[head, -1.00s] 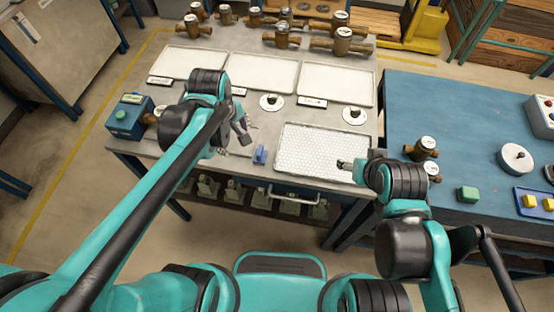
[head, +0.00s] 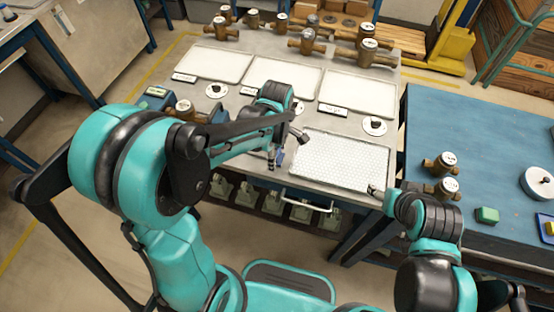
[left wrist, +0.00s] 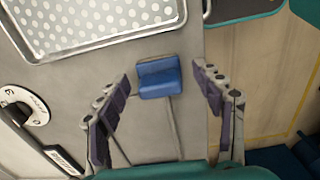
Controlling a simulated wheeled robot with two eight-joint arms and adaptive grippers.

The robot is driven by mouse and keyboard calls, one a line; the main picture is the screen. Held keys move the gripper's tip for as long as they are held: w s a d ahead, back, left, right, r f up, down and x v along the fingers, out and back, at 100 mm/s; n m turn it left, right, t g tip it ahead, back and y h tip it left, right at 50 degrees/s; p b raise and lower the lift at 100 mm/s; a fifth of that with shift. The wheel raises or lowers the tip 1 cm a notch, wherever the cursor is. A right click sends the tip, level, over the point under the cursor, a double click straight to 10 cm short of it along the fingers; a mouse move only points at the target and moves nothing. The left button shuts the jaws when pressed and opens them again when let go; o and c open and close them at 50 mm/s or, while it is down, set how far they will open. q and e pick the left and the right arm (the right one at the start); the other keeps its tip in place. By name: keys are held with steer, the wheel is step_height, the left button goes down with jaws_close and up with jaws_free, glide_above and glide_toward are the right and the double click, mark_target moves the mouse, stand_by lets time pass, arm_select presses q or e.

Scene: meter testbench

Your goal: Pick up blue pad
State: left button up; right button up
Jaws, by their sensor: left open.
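The blue pad (left wrist: 158,77) is a small block with a raised back edge, lying on the grey bench top near its front edge. In the left wrist view it sits between the spread fingers of my left gripper (left wrist: 161,80), with a gap on each side. In the head view my left gripper (head: 286,150) is open over the bench, left of the perforated tray, and mostly hides the blue pad (head: 279,158). My right gripper (head: 375,191) is by the perforated tray's front right corner; its jaws are too small to judge.
The perforated tray (head: 343,160) lies close to the pad; its rim also shows in the left wrist view (left wrist: 120,42). Three white trays (head: 287,82) and several brass meters (head: 306,42) stand farther back. A blue table (head: 480,130) is at the right.

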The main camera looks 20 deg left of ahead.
arm_select(q)
steer(key=shift+f, duration=0.15)
steer(key=c, duration=1.2)
steer(key=shift+c, duration=0.2)
step_height(320, 180, up, 5)
steer(key=shift+d+f+p, duration=0.1)
steer(key=shift+p, duration=1.05)
steer(key=s+d+r+p, duration=0.2)
steer(key=d+r, duration=0.4)
steer(key=d, duration=0.5)
steer(key=shift+s+r+p, duration=0.15)
steer(key=shift+s+p, duration=0.2)
steer(key=shift+s, duration=0.15)
